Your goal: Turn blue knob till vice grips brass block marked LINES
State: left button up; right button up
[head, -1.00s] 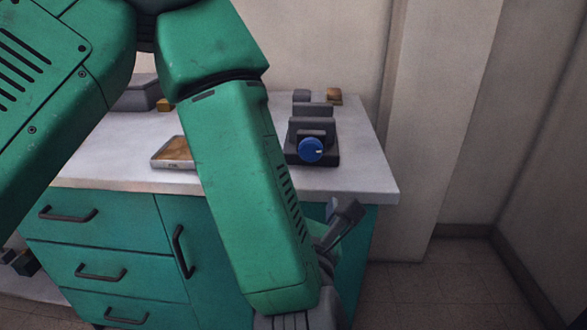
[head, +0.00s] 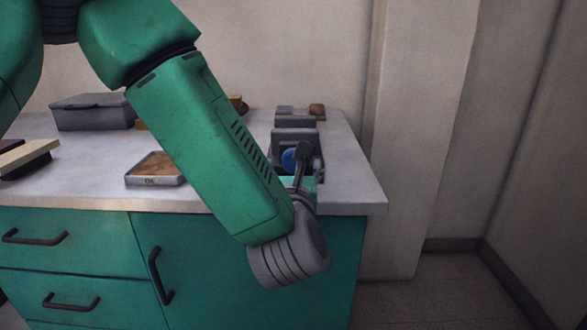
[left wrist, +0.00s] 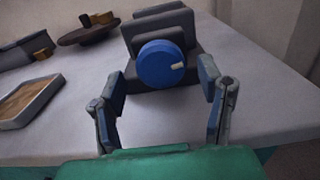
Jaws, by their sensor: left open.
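The blue knob (head: 289,160) is on the front of the dark grey vice (head: 294,123), near the worktop's right end. In the left wrist view the knob (left wrist: 160,64) faces me, with a pale mark at the right of its face. My left gripper (head: 303,155) is in front of the knob and partly covers it. In the left wrist view its fingers (left wrist: 162,88) are spread and empty, one on each side below the knob, apart from it. My right gripper is out of view.
A shallow tray marked OIL (head: 155,169) lies left of the vice. A grey lidded box (head: 92,111) and a round dark stand (left wrist: 88,34) are farther back. The worktop's front edge (head: 345,208) is below my left gripper. A wall stands right of the worktop.

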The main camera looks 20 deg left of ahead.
pick_arm(q)
jog(key=shift+x, duration=0.9)
jog(key=shift+d, duration=0.15)
jog(key=shift+c, duration=0.5)
jog(key=c, duration=1.1)
